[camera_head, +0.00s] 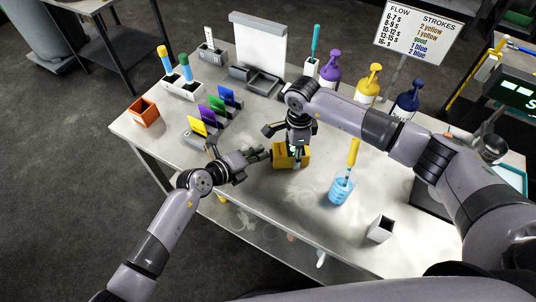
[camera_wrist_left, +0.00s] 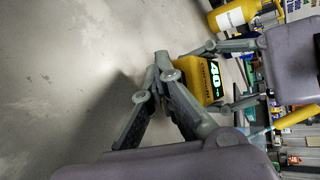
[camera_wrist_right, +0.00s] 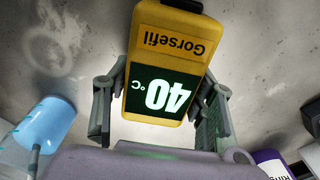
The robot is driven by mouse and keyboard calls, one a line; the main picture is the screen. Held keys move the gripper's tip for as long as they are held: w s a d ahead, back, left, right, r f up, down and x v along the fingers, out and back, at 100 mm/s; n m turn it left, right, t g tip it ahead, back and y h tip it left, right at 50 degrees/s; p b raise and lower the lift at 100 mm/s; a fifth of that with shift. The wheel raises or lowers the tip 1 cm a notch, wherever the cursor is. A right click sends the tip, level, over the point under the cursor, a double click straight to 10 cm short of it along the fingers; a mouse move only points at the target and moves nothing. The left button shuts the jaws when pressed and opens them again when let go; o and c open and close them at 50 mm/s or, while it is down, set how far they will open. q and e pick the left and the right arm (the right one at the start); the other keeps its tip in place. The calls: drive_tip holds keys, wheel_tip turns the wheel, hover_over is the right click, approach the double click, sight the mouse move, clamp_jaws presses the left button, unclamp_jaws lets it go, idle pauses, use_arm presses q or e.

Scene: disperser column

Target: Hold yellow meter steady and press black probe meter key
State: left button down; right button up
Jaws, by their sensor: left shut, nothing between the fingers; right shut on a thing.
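The yellow meter (camera_head: 280,161) is on the metal table near the middle, its lit screen reading 40 °C in the right wrist view (camera_wrist_right: 170,45). A black part, which looks like the key (camera_wrist_right: 184,4), shows at the meter's far end, cut by the frame's top edge. My right gripper (camera_head: 297,158) is shut on the meter from above, one finger along each side. My left gripper (camera_head: 264,154) is shut and empty, just left of the meter and apart from it.
A blue beaker (camera_head: 341,192) with a yellow-handled tool (camera_head: 353,152) stands to the right. A white cup (camera_head: 380,229) is near the front edge. Colored cards in holders (camera_head: 216,112) and an orange box (camera_head: 143,112) are at left. Pump bottles (camera_head: 368,84) stand behind.

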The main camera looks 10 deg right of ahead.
drive_tip(key=shift+a, duration=0.1)
use_arm(q)
drive_tip(key=shift+a, duration=0.9)
drive_tip(key=shift+a, duration=0.1)
drive_tip(key=shift+w+a, duration=0.15)
drive_tip(key=shift+a, duration=1.1)
drive_tip(key=shift+w+a, duration=0.1)
drive_tip(key=shift+a, duration=1.1)
use_arm(e)
drive_tip(key=o, duration=1.4)
drive_tip(key=shift+r, duration=0.1)
